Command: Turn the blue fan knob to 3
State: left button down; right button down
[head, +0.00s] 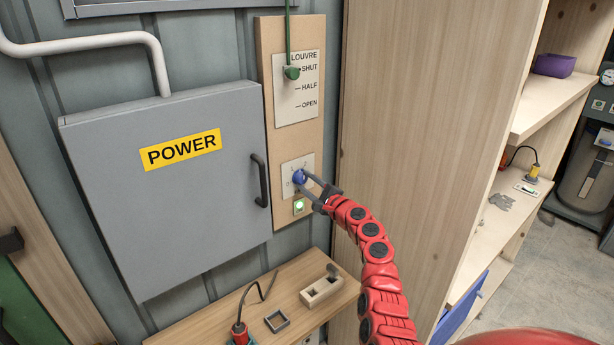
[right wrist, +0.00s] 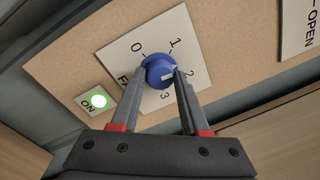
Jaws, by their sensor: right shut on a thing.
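The blue fan knob (head: 299,177) sits on a small white plate on the wooden wall panel. It also shows in the right wrist view (right wrist: 159,70), with the marks 0, 1, 2 and 3 around it. A pale pointer line on the knob appears to face the 2 side. My right gripper (head: 305,181) reaches in from the right and is shut on the knob, one finger on each side; the fingers also show in the right wrist view (right wrist: 160,76). The fingers hide part of the plate and its lettering. My left gripper is not in view.
A lit green ON button (head: 299,206) is just below the knob plate. The louvre plate (head: 297,105), with a green pull on a cord, is above. The grey POWER box (head: 165,195) is at left. A wooden shelf unit (head: 430,130) stands at right, a bench (head: 285,312) below.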

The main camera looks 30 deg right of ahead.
jog(key=m+p, duration=0.1)
jog(key=m, duration=0.1)
jog(key=m+p, duration=0.3)
jog(key=shift+r+m+h+p, duration=0.3)
jog(key=shift+m+p, duration=0.05)
jog(key=shift+m, duration=0.05)
jog(key=m+p, duration=0.3)
jog(key=m, duration=0.1)
jog(key=shift+m+g, duration=0.3)
jog(key=shift+m, duration=0.1)
jog(key=m+p, duration=0.3)
jog(key=m, duration=0.3)
jog(key=m+p, duration=0.1)
jog(key=m, duration=0.1)
jog(key=m+p, duration=0.1)
jog(key=shift+f+g, duration=0.25)
jog(key=shift+g, duration=0.05)
jog(key=shift+m, duration=0.4)
jog(key=shift+c, duration=2)
grip_release()
jog(key=shift+r, duration=0.1)
